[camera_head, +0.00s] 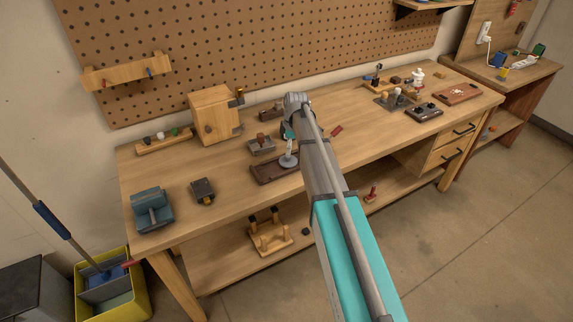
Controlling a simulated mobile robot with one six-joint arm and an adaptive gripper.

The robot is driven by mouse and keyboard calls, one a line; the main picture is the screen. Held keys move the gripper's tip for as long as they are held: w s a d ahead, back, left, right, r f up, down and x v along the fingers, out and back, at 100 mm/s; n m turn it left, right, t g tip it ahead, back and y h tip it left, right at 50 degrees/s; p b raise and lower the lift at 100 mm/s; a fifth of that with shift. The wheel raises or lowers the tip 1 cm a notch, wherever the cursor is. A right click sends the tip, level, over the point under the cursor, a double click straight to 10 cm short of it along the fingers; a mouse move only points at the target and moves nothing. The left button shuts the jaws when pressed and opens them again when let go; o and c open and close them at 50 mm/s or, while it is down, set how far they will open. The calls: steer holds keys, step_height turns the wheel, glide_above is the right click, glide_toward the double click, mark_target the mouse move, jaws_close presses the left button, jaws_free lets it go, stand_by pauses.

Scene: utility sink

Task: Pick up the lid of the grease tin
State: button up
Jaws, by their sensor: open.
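My arm reaches up from the bottom over the workbench, and its wrist bends down near the bench middle. My gripper (289,131) is small and partly hidden by the arm; it is open, with nothing seen in it. Just below it in the picture, a grey round piece with an upright stem (288,158) stands at the right end of a dark brown tray (266,173). Left of the gripper is a low grey box with a brown knob on top (262,145). I cannot tell which of these, if either, is the grease tin or its lid.
The workbench (230,190) has open wood at its front. A wooden block (214,115) stands behind left, a blue-grey vise-like piece (152,210) and a dark box (203,191) front left. Several small items stand at the right, near a dark tray (424,112). A pegboard (250,45) rises behind.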

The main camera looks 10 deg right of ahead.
mark_target(288, 158)
steer(key=shift+f, duration=0.15)
stand_by(0.3)
steer(key=shift+a+f+b, duration=0.15)
steer(key=shift+f+b, duration=2.4)
steer(key=shift+b, duration=0.05)
steer(key=c, duration=1)
